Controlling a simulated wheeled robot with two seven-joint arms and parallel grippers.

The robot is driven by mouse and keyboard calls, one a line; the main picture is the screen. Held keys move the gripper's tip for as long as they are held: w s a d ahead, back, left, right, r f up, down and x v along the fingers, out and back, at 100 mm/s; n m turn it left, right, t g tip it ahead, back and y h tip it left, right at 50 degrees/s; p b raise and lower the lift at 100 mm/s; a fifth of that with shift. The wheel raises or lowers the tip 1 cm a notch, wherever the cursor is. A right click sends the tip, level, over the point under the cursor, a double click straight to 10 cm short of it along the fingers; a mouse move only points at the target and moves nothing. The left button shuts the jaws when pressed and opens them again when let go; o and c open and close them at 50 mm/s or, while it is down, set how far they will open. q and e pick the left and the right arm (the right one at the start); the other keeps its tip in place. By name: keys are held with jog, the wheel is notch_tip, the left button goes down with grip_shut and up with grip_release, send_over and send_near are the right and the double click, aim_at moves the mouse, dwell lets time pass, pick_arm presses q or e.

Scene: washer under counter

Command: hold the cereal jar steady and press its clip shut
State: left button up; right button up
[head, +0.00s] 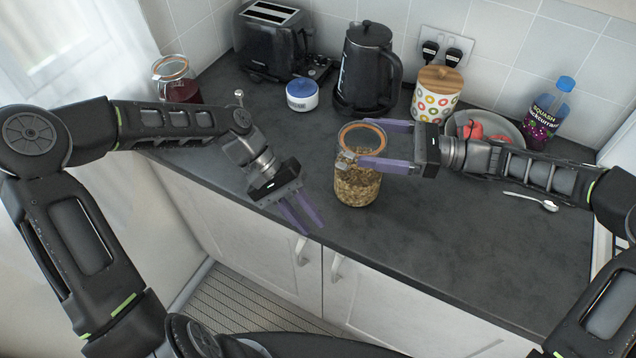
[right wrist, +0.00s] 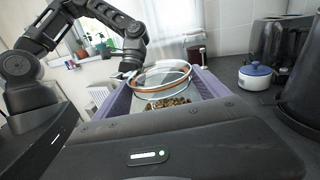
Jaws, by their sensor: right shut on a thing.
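The cereal jar (head: 357,188) is clear glass, part full of brown cereal, and stands upright on the counter near its front edge. Its glass top has an orange seal ring. A metal clip (head: 346,158) shows on its near left side; I cannot tell if it is latched. My right gripper (head: 375,145) comes from the right, its purple fingers shut on the jar's upper part. The right wrist view shows the jar (right wrist: 165,85) between both fingers. My left gripper (head: 303,214) is empty, left of and nearer than the jar, its fingers slightly apart, pointing down over the counter's front edge.
Behind the jar stand a black kettle (head: 367,70), a blue-lidded pot (head: 302,95), a toaster (head: 270,40) and a patterned canister (head: 436,95). A fruit bowl (head: 508,130), a squash bottle (head: 548,115) and a spoon (head: 531,201) are at right. Another jar (head: 178,80) stands back left. The front right counter is clear.

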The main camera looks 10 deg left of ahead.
pick_arm(q)
jog(key=s+a+r+m+t+y, duration=0.3)
jog(key=r+m+t+y, duration=0.1)
jog(key=r+t+y, duration=0.4)
jog(key=s+d+r+m+t+h, duration=0.1)
jog(key=d+r, duration=0.1)
jog(key=r, duration=0.3)
jog(key=s+d+r+m+t+h, duration=0.1)
jog(key=d+r, duration=0.2)
jog(key=r, duration=0.3)
jog(key=shift+s+d+r+m+t+h, duration=0.2)
jog(key=shift+s+m+t+h, duration=0.1)
jog(key=shift+t+h, duration=0.1)
jog(key=shift+w+a, duration=0.1)
